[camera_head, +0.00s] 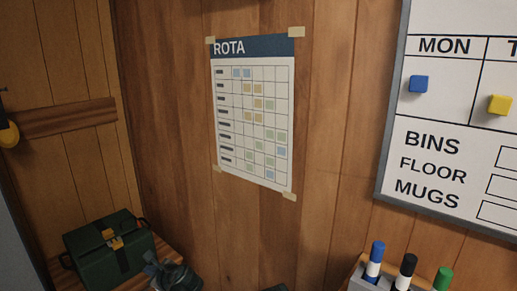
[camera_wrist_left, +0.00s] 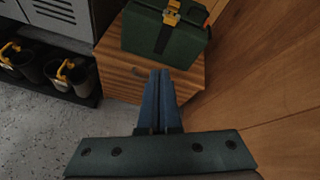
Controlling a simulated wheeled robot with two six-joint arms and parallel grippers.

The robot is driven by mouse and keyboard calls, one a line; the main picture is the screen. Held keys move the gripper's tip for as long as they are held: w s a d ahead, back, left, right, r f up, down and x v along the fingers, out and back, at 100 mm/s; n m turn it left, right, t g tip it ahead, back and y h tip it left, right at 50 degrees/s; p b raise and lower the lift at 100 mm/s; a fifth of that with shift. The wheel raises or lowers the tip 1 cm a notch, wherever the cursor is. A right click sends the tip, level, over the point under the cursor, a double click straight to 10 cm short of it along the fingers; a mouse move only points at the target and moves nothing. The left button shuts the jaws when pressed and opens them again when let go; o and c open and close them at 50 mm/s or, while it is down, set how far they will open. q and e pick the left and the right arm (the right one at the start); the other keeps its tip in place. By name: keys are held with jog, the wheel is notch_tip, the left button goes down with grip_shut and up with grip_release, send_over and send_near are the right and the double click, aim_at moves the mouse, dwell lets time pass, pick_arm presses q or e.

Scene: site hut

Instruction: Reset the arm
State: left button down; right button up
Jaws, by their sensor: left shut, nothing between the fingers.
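My left gripper (camera_head: 166,277) shows at the bottom of the head view, low and to the left of centre. In the left wrist view its two blue fingers (camera_wrist_left: 162,72) lie together, shut with nothing between them. They point toward a green toolbox (camera_wrist_left: 165,35) with a yellow latch, which stands on a wooden cabinet (camera_wrist_left: 190,80). I cannot tell how far the fingertips are from the toolbox. My right gripper is not seen in either view.
A rota sheet (camera_head: 252,110) is taped to the wood wall. A whiteboard (camera_head: 440,130) with blue and yellow magnets hangs at the right, above a holder with markers (camera_head: 405,270). Boots (camera_wrist_left: 70,75) stand under grey lockers (camera_wrist_left: 70,15). Speckled floor (camera_wrist_left: 50,135) is clear at left.

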pick_arm(q)
jog(key=s+d+r+n+g+h+p, duration=0.2)
jog(key=s+d+r+n+h+p, duration=0.1)
jog(key=d+p, duration=0.5)
jog(key=s+d+r+n+g+h+p, duration=0.2)
jog(key=s+d+r+n+g+p, duration=0.1)
jog(key=s+d+r+n+p, duration=0.3)
jog(key=s+d+r+n+g+h+p, duration=0.3)
jog(key=s+d+r+n+p, duration=0.1)
jog(key=s+d+n+p, duration=0.4)
jog(key=d+p, duration=0.2)
jog(key=d, duration=0.2)
jog(key=shift+s+d+r+h, duration=0.3)
jog(key=shift+s+d+r, duration=0.05)
jog(key=shift+s, duration=0.05)
jog(key=shift+a, duration=0.1)
